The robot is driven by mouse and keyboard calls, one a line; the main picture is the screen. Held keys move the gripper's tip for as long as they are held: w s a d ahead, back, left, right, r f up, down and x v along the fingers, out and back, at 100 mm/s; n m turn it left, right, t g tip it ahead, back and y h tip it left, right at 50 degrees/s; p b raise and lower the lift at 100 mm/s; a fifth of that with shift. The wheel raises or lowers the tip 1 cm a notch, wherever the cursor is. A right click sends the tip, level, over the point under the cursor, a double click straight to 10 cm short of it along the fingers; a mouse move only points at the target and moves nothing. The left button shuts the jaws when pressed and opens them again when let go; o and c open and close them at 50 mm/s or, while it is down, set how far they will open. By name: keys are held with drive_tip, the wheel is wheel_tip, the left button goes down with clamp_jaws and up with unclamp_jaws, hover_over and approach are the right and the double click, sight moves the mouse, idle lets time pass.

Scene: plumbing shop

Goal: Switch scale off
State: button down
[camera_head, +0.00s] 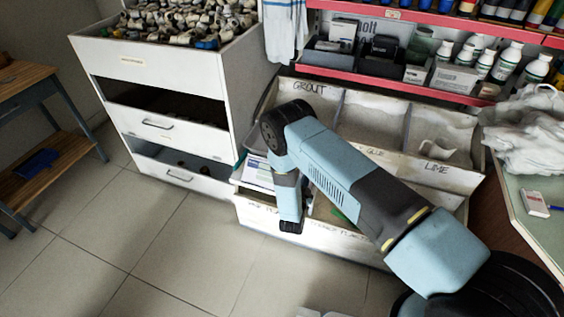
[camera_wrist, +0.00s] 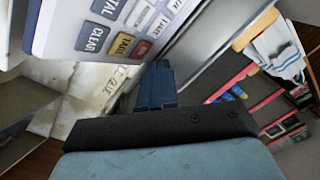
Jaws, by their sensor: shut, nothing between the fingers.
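The scale's keypad panel (camera_wrist: 110,30) fills the upper left of the wrist view, tilted and close. Its grey CLEAR button (camera_wrist: 90,37), yellow TARE button (camera_wrist: 122,45) and red button (camera_wrist: 141,48) run along the edge near my fingers. My gripper (camera_wrist: 158,68) is shut and empty, its dark blue fingertips just beside the red button. I cannot tell whether they touch the panel. In the head view my arm reaches over the bins and its lower end hangs down. I cannot make out the scale there with certainty.
A white drawer cabinet (camera_head: 150,65) full of fittings is at left. A red-edged shelf (camera_head: 390,78) holds bottles and boxes. A counter (camera_head: 535,215) is at right. The tiled floor (camera_head: 130,240) is clear.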

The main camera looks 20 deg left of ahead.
drive_tip(key=shift+s+a+r, duration=0.15)
drive_tip(key=shift+s+r, duration=1.9)
drive_tip(key=shift+s, duration=0.05)
